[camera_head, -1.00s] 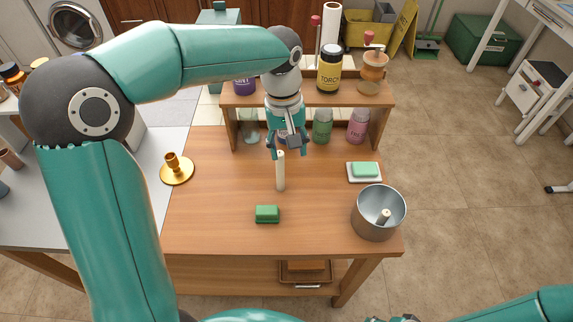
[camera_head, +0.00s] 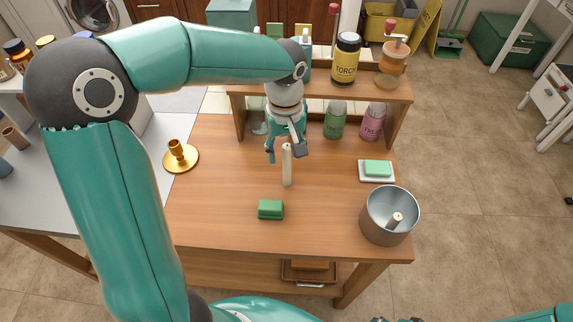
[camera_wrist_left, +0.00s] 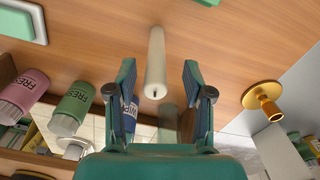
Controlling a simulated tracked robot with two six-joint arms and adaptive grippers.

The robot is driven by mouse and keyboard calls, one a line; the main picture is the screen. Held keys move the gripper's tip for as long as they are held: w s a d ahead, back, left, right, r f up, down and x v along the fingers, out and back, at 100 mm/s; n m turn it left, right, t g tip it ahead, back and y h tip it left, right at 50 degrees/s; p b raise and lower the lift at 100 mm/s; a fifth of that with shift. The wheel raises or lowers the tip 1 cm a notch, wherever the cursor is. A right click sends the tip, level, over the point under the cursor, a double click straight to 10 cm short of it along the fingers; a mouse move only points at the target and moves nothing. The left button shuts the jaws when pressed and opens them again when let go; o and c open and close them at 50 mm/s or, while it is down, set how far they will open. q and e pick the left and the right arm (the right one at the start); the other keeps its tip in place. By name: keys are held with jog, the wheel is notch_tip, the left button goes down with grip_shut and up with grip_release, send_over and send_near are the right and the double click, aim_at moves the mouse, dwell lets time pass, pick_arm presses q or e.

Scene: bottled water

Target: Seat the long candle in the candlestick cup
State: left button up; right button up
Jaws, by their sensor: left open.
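The long candle (camera_head: 287,168) is cream and stands upright on the wooden table; its wick end faces me in the left wrist view (camera_wrist_left: 155,65). The candlestick (camera_head: 180,156) is brass with a wide round base and an upright cup, at the table's left; its cup looks empty. It also shows at the right of the left wrist view (camera_wrist_left: 262,100). My left gripper (camera_head: 287,156) is open, its fingers to either side of the candle's upper part, with gaps showing on both sides in the left wrist view. Only small dark parts at the head view's bottom edge may belong to my right gripper.
A green block (camera_head: 270,210) lies in front of the candle. A metal pot (camera_head: 374,226) with a pale stub inside and a green soap on a white dish (camera_head: 377,179) are at right. A shelf (camera_head: 238,121) with bottles and jars stands behind my left gripper.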

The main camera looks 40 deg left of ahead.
aim_at(287, 164)
pick_arm(q)
jog(key=shift+w+d+f, duration=0.1)
jog(key=shift+w+f, duration=0.05)
jog(key=shift+f, duration=1.15)
jog(key=shift+w+f, duration=0.1)
jog(key=shift+f, duration=1.2)
grip_shut()
